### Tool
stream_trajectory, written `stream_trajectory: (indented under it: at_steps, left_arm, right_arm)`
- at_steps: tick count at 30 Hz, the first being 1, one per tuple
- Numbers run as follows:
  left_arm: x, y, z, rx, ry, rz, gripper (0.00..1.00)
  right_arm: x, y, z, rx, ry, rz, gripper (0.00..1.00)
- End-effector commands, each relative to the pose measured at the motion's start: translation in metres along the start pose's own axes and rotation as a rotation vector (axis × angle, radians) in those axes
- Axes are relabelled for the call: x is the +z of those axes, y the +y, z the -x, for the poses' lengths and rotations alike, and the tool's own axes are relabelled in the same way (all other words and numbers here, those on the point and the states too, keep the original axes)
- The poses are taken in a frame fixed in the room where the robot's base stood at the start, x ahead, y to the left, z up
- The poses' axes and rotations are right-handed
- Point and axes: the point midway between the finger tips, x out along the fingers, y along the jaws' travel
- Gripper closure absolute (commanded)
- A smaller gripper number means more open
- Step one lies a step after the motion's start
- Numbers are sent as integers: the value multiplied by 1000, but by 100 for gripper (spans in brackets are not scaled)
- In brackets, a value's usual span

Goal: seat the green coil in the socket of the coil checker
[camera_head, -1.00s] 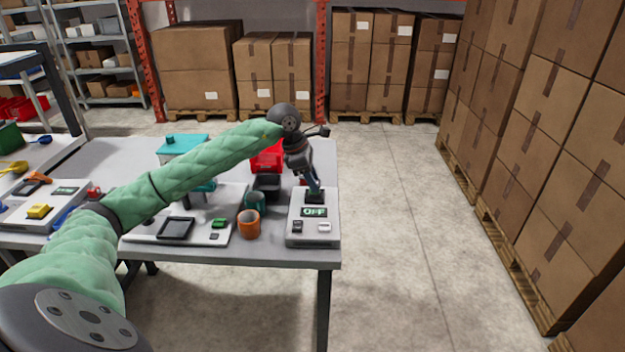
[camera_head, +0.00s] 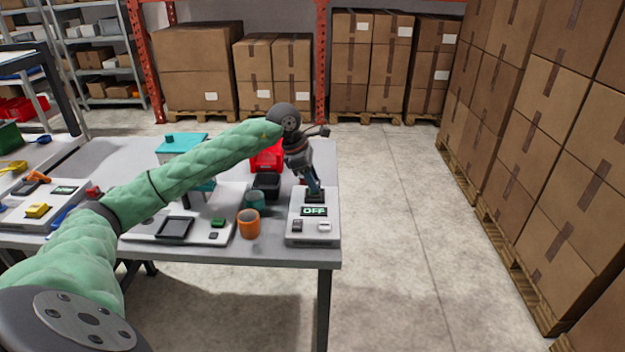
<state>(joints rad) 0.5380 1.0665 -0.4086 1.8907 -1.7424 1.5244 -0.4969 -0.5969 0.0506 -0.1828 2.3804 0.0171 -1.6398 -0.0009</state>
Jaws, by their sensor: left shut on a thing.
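The coil checker (camera_head: 298,240) is a pale box at the right end of the table, with a small display reading OFF and two small buttons at its front. My left gripper (camera_head: 314,191) points down over the back part of the checker, at its dark socket (camera_head: 315,199). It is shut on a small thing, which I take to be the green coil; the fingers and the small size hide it. I cannot tell whether the coil is inside the socket or just above it. My right gripper is not in view.
An orange cup (camera_head: 249,225) and a teal cup (camera_head: 255,201) stand left of the checker. A black bin (camera_head: 266,184) and a red bin (camera_head: 268,157) are behind them. A pale panel with a dark tray (camera_head: 174,228) lies further left. Floor right of the table is clear.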

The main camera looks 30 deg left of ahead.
Motion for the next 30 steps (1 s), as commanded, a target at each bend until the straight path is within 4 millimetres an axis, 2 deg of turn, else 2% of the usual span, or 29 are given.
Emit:
stream_trajectory:
  at_steps: [30]
  left_arm:
    - [-2,0,-5,0,0,0,92]
  right_arm:
    - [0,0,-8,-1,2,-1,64]
